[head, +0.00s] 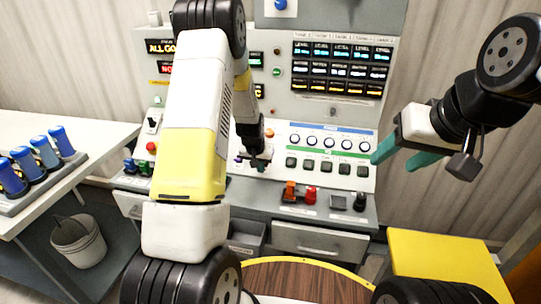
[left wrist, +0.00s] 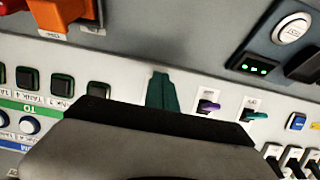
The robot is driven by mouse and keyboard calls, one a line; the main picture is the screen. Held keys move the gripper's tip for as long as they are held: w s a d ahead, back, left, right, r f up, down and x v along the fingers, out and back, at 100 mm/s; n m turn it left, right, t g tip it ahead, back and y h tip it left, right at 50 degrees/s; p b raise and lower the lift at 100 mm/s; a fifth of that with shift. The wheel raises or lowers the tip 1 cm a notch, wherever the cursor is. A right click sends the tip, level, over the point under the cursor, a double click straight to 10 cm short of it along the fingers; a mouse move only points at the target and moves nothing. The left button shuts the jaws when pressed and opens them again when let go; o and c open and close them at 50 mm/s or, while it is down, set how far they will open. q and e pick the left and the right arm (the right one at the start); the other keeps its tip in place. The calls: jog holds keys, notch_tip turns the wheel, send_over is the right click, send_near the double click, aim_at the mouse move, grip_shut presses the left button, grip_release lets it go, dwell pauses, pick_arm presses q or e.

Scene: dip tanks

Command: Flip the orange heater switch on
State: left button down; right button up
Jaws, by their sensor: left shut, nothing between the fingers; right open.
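My left gripper (head: 261,164) is shut with nothing between its fingers. It is at the sloped control panel, close to the row of small toggles; contact cannot be told. In the left wrist view its closed green fingers (left wrist: 162,92) point at the panel, beside a purple toggle (left wrist: 208,106) and a teal toggle (left wrist: 252,115). No small orange toggle shows there; the fingers and palm hide part of the panel. A larger orange block (head: 290,191) sits on the lower ledge and also shows in the left wrist view (left wrist: 60,14). My right gripper (head: 402,157) is open and empty, right of the panel.
A red knob (head: 310,194) stands beside the orange block. Dark square buttons (head: 327,166) and round blue-ringed knobs (head: 329,141) lie right of my left gripper. A rack of blue cylinders (head: 46,180) stands on the left table. A yellow surface (head: 440,262) is at lower right.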

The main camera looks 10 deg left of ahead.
pick_arm(q)
jog(key=shift+w+r, duration=0.2)
jog(key=shift+w, duration=0.5)
jog(key=shift+w+r, duration=0.15)
jog(key=shift+w, duration=0.45)
jog(key=shift+s+r, duration=0.35)
jog(key=shift+s, duration=0.35)
jog(key=shift+s+r, duration=0.3)
jog(key=shift+s, duration=0.35)
jog(key=shift+s+r, duration=0.35)
jog(key=shift+s, duration=0.35)
jog(key=v, duration=0.7)
jog(key=shift+w+r, duration=0.3)
jog(key=shift+w, duration=0.05)
